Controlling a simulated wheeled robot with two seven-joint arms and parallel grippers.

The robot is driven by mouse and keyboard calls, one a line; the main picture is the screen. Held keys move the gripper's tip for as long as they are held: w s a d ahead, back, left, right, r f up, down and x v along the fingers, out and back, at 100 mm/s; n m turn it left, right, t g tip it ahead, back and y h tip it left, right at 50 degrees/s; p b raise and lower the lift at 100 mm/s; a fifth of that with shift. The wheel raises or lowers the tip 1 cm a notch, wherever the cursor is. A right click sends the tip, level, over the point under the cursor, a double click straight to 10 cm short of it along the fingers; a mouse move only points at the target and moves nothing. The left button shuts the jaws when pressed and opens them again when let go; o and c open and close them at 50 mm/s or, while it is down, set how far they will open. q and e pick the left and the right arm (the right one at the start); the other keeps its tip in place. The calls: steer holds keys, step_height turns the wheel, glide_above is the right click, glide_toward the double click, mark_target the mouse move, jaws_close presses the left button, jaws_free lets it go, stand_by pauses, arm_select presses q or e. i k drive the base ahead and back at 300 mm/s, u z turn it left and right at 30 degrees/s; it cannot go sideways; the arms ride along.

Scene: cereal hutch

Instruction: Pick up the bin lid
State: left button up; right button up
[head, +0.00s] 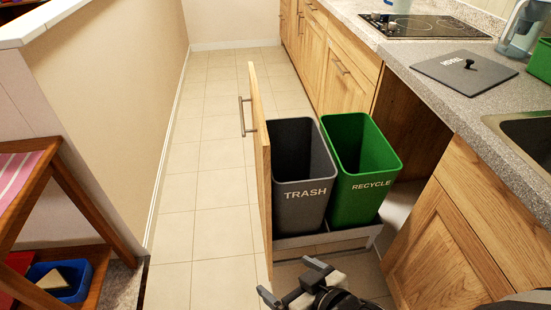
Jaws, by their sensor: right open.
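The bin lid (462,74) is a flat dark grey square with small pale lettering and a small dark knob. It lies on the grey speckled counter (440,100) at the upper right, between the cooktop and the sink. My right gripper (288,281) is at the bottom middle, open and empty, low in front of the pulled-out bins and well away from the lid. The grey TRASH bin (303,200) and the green RECYCLE bin (362,190) stand upright and uncovered in the drawer. My left gripper is not in view.
The drawer's wooden front (261,150) stands out into the aisle at the bins' left. A black cooktop (425,27), a clear pitcher (520,30), a green box (541,60) and the sink (530,135) are around the lid. The tiled floor (205,170) at left is clear.

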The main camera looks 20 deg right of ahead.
mark_target(469, 73)
steer(key=z, duration=1.85)
